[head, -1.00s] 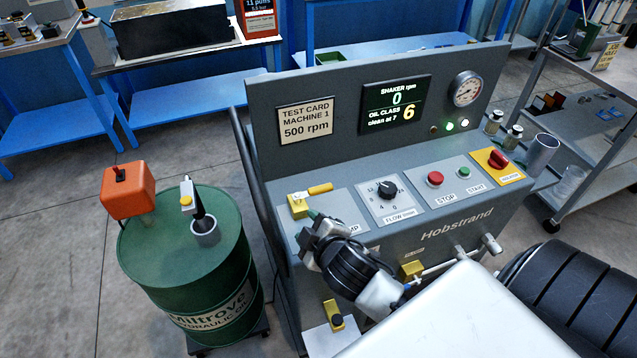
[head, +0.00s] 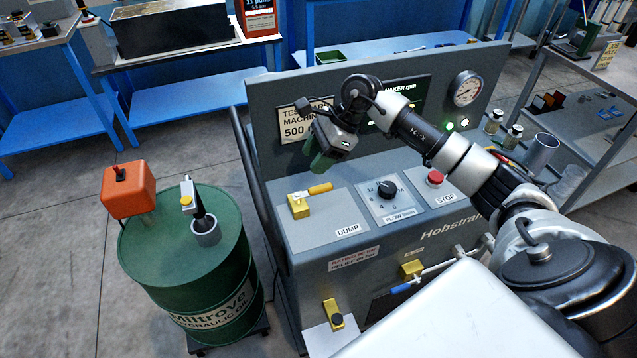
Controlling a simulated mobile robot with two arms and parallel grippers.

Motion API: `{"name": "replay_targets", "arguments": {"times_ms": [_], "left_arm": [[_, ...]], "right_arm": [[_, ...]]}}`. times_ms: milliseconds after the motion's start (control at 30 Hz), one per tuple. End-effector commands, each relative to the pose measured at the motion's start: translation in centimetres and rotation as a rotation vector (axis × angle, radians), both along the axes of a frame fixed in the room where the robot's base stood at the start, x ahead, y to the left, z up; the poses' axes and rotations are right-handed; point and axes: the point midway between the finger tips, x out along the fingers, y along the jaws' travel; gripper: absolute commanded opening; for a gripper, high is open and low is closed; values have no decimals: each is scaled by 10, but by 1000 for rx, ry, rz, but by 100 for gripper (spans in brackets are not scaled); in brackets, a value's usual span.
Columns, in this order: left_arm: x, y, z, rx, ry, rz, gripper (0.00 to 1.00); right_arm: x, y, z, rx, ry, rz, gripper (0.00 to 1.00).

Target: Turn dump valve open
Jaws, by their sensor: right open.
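The dump valve (head: 299,206) is a yellow block on the sloped grey panel, above the DUMP label (head: 348,230). Its lever has a yellow handle (head: 320,189) that points to the right and slightly away from me. My right gripper (head: 319,163), with green fingertips, hangs above and just behind the handle, in front of the upright back panel. It is open and looks empty. A gap shows between its tips and the handle. My right arm hides part of the display and the start and isolator controls. My left gripper is not in view.
The flow knob (head: 387,189) and the red stop button (head: 435,178) sit right of the valve, close under my arm. The upright back panel (head: 270,110) stands behind. A green oil drum (head: 185,262) with an orange box stands at the left.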

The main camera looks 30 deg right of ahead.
Motion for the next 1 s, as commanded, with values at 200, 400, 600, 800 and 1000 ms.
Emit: {"name": "replay_targets", "arguments": {"times_ms": [200,400,600,800,1000], "left_arm": [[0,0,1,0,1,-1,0],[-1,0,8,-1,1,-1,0],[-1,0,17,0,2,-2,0],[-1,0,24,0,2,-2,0],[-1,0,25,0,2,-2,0]], "right_arm": [[-6,-45,6,-186,62,36,47],[-6,-38,-15,-192,71,41,47],[-2,-22,-51,-189,72,39,47],[1,-11,-79,-189,69,39,47],[2,-7,-92,-190,67,38,47]]}}
